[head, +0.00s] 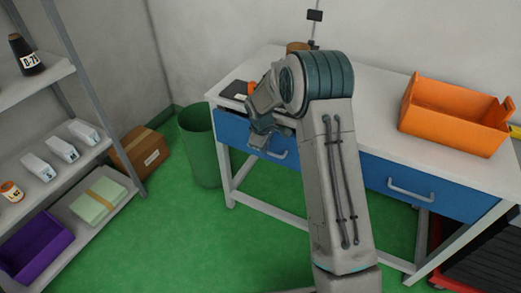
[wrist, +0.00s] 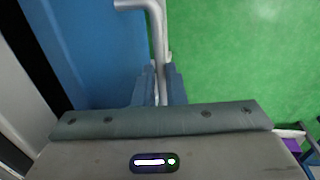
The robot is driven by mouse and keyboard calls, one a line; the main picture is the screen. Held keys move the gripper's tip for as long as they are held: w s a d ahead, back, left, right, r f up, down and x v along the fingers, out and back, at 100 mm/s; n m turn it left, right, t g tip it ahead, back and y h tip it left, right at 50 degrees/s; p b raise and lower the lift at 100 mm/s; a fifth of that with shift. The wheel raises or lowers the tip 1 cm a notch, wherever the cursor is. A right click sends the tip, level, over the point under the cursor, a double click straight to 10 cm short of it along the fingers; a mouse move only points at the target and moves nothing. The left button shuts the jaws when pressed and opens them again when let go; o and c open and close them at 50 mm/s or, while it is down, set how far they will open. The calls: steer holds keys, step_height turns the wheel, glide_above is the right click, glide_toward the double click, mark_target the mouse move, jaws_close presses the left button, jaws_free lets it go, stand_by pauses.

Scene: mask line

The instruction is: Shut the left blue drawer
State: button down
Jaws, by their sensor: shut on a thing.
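The left blue drawer (head: 232,133) is in the white workbench, left of my arm in the head view. Its front fills the upper left of the wrist view (wrist: 95,50). A dark strip lies between the blue front and the pale bench edge there; how far the drawer stands open is hard to tell. My gripper (head: 262,135) is at the drawer front. In the wrist view its fingers (wrist: 158,80) are shut on the grey bar handle (wrist: 157,25). My arm hides part of the drawer in the head view.
The white bench top (head: 375,100) carries an orange bin (head: 455,125) at the right. A second blue drawer (head: 435,190) is right of my arm. A green waste bin (head: 200,150) stands by the bench's left end. Shelves stand at the left; green floor lies between.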

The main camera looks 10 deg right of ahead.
steer(key=shift+w, duration=0.1)
steer(key=c, duration=1.5)
jaws_free()
steer(key=r, duration=0.4)
steer(key=s+a+r, duration=0.1)
steer(key=r, duration=0.4)
steer(key=s+r+p, duration=0.1)
steer(key=r, duration=0.3)
steer(key=shift+s+a+r, duration=0.1)
steer(key=shift+a+r, duration=0.1)
steer(key=shift+r, duration=0.1)
